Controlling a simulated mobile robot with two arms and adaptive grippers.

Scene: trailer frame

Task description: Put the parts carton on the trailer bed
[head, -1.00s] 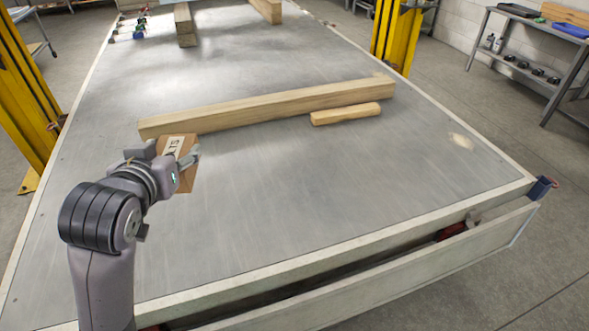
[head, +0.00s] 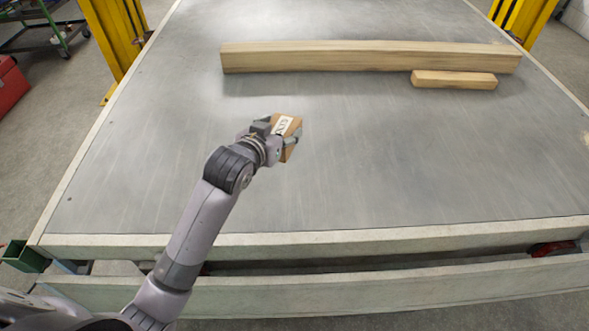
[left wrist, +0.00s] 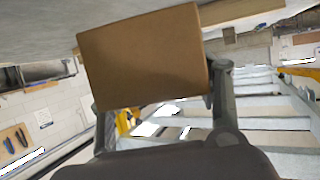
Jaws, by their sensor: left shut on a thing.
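The parts carton (head: 291,150) is a small brown box with a white printed label. My left gripper (head: 283,139) is shut on it, with a finger on each side. In the head view the carton appears over the near-middle part of the grey trailer bed (head: 400,160); I cannot tell whether it touches the surface. In the left wrist view the carton (left wrist: 145,58) fills the upper middle, between the fingers of the left gripper (left wrist: 160,100). My right gripper is not in view.
A long timber beam (head: 350,57) lies across the bed beyond the carton, with a short wood block (head: 453,79) against its near side. Yellow posts (head: 115,35) stand beside the bed. The bed right of the carton is bare.

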